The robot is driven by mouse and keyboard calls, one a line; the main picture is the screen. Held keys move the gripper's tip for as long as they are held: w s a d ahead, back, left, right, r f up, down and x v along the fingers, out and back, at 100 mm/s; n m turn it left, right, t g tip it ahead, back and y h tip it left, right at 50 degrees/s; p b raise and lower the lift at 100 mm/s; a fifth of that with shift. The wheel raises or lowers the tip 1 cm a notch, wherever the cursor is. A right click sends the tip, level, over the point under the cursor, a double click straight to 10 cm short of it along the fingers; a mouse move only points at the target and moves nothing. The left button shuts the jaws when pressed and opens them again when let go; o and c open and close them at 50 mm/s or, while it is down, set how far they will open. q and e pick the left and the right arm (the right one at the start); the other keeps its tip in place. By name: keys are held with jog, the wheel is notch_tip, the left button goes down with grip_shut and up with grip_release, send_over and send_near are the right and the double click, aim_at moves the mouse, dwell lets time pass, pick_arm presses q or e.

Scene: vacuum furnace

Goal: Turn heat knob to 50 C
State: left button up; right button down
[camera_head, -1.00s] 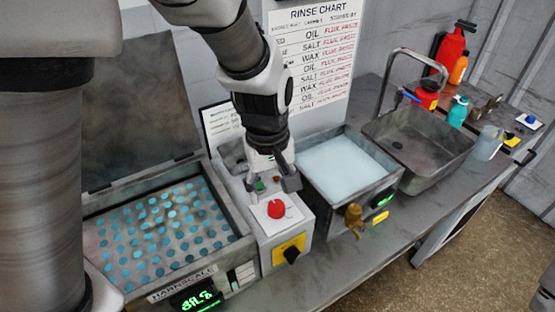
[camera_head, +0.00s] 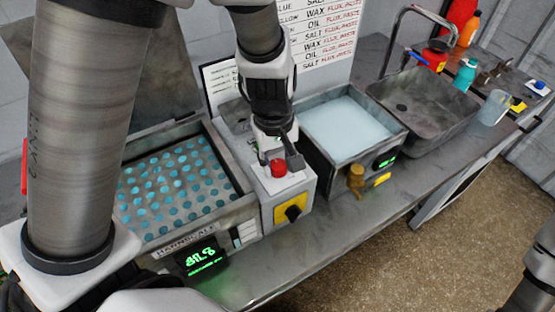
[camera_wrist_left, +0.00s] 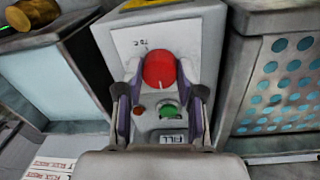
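The red heat knob (camera_head: 278,168) sits on a white plate on top of a grey control box (camera_head: 267,213). In the left wrist view the red knob (camera_wrist_left: 159,69) has a pale pointer line, with small lettering beside it that I cannot read surely. My left gripper (camera_head: 279,150) is just above and behind the knob in the head view. In the left wrist view my left gripper (camera_wrist_left: 160,80) is open, with one fingertip on each side of the knob. Whether the fingertips touch it I cannot tell. My right gripper is out of view.
A green knob (camera_wrist_left: 169,110) and a small reddish-brown button (camera_wrist_left: 138,110) lie between the fingers, beside a FILL label. A black knob on yellow (camera_head: 292,212) is on the box front. A perforated tank (camera_head: 160,242) and a liquid bath (camera_head: 345,125) flank the box.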

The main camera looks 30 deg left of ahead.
pick_arm(q)
jog(key=shift+f, duration=0.1)
jog(key=shift+c, duration=1)
jog(key=shift+m, duration=0.3)
jog(key=shift+f+m+b, duration=0.1)
jog(key=shift+m+b, duration=0.3)
jog(key=shift+m, duration=0.8)
jog(key=m, duration=0.3)
jog(key=shift+b, duration=0.3)
jog(key=shift+a+m, duration=0.1)
jog(key=shift+m, duration=1.7)
